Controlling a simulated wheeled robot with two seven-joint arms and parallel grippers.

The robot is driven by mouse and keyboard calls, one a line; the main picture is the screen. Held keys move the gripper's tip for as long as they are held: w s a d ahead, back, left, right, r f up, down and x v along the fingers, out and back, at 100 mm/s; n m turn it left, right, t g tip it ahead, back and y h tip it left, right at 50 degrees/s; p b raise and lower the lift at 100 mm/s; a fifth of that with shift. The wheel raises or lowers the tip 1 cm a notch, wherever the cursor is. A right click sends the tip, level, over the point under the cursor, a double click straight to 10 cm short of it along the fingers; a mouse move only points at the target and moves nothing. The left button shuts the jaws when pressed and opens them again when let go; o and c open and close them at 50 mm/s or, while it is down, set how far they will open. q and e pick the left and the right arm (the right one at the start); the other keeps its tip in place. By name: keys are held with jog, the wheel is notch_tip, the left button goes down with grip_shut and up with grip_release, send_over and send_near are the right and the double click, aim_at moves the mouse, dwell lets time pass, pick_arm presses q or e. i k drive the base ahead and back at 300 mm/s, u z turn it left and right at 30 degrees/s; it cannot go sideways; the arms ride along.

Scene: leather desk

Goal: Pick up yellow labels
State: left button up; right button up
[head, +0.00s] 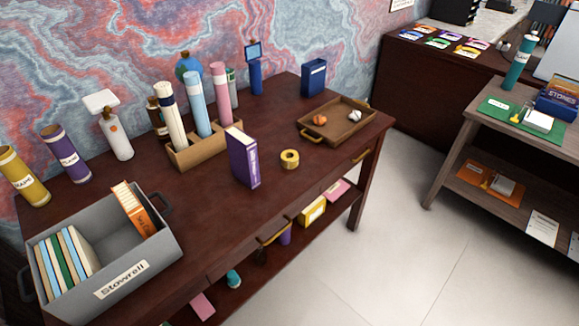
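A small yellow roll (290,159) with a hole lies on the dark red-brown desk (225,205), right of an upright purple book (242,158). It may be a roll of labels; I cannot read any text on it. On the dark cabinet at the back right, several small coloured cards lie flat, and one yellow card (467,50) is among them. Neither of my grippers shows in the head view.
A grey bin (150,262) with books stands at the desk's front left. A cardboard holder (205,152) with rolled tubes stands behind the purple book. A brown tray (345,133) holds small items at right. A wooden shelf unit (475,160) stands apart, with open floor between.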

aim_at(290, 157)
jog(key=u, duration=4.35)
jog(key=k, duration=2.85)
jog(key=z, duration=1.2)
